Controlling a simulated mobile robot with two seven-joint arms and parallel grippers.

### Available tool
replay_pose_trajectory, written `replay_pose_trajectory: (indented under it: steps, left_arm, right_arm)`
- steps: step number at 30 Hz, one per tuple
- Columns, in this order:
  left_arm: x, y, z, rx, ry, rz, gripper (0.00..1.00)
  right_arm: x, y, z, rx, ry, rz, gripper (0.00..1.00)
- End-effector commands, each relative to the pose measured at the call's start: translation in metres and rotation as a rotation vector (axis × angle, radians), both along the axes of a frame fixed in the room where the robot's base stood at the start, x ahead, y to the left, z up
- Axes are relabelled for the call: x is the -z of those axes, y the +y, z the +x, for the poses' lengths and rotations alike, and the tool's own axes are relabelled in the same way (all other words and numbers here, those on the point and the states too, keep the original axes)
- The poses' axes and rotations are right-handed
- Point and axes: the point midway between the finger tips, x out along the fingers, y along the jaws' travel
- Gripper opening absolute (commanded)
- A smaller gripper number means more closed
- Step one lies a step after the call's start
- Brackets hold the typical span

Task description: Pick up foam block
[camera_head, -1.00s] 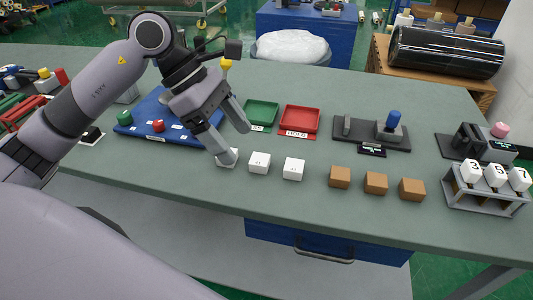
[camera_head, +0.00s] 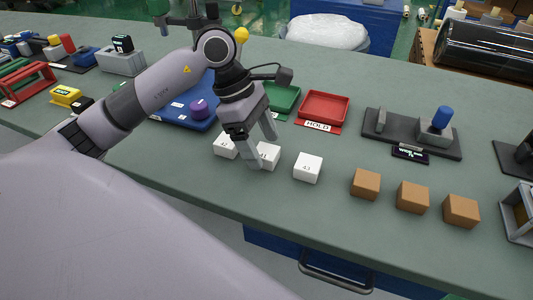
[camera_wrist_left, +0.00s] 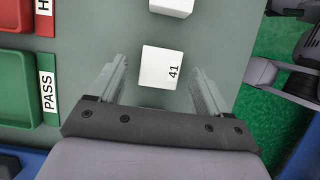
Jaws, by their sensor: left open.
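White foam-like blocks stand in a row on the green table: a left one (camera_head: 225,147), a middle one (camera_head: 269,158) and a right one (camera_head: 308,168). My left gripper (camera_head: 264,149) is open over the middle block, with one finger in front of it and one behind. In the left wrist view the block marked 41 (camera_wrist_left: 160,68) lies between the open fingers, with gaps on both sides. Another white block (camera_wrist_left: 172,6) is cut off at the top there. My right gripper is not in view.
Several brown blocks (camera_head: 412,197) continue the row to the right. Behind stand a green tray (camera_head: 283,98), a red tray (camera_head: 324,107) and a dark fixture with a blue knob (camera_head: 441,118). A blue board (camera_head: 190,110) lies left of my gripper.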

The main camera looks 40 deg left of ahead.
Motion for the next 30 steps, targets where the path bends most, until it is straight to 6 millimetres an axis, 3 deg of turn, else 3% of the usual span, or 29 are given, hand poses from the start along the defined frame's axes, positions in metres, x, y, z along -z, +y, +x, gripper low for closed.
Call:
replay_pose_trajectory:
  steps: [3, 11, 16, 30]
  left_arm:
    - [0.0110, -0.0047, 0.0003, 0.002, 0.001, 0.000, 0.78]
    - [0.0130, -0.0052, 0.0010, 0.001, -0.001, 0.000, 0.78]
    - [0.0129, -0.0052, 0.0009, 0.001, 0.000, 0.000, 0.22]
    - [0.0083, -0.0051, 0.0011, 0.001, -0.001, 0.000, 0.22]
  right_arm:
    - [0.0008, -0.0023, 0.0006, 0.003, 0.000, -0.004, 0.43]
    - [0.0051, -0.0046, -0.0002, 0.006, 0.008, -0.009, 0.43]
    - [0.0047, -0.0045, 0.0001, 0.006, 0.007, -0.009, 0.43]
    - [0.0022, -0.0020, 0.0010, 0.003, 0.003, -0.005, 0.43]
